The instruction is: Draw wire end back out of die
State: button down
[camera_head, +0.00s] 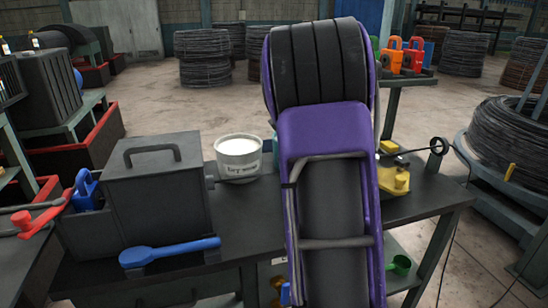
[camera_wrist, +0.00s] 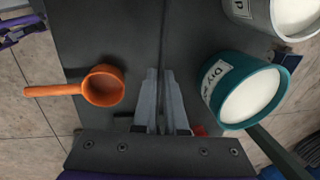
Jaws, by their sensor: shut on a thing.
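In the wrist view my gripper (camera_wrist: 160,72) points at the dark bench top, its two grey fingers close together and shut on the wire. The wire (camera_wrist: 164,35) shows as a thin dark line running from the fingertips to the top of the picture. Its end between the fingers is hidden. I cannot make out the die in either view. In the head view my purple arm hides my gripper and the bench behind it. A dark wire also passes through a ring guide (camera_head: 438,146) at the bench's right end.
A teal tub (camera_wrist: 225,108) stands close right of my fingers, an orange scoop (camera_wrist: 103,86) left. A white tub (camera_head: 239,157), lidded grey box (camera_head: 155,185) and blue scoop (camera_head: 170,252) occupy the bench's left side. Yellow parts (camera_head: 394,180) sit right of my arm. A wire coil (camera_head: 510,135) stands far right.

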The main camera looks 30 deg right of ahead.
jog(key=shift+s+d+p, duration=0.2)
jog(key=shift+d, duration=0.8)
jog(key=shift+s+d+p, duration=0.2)
jog(key=shift+d, duration=0.8)
jog(key=c, duration=1)
grip_release()
jog(key=shift+o, duration=0.2)
jog(key=s+r+p, duration=0.2)
jog(key=s+r, duration=0.1)
jog(key=r, duration=1.4)
jog(key=shift+s+a+p, duration=0.2)
jog(key=shift+a+p, duration=0.1)
jog(key=shift+a, duration=0.1)
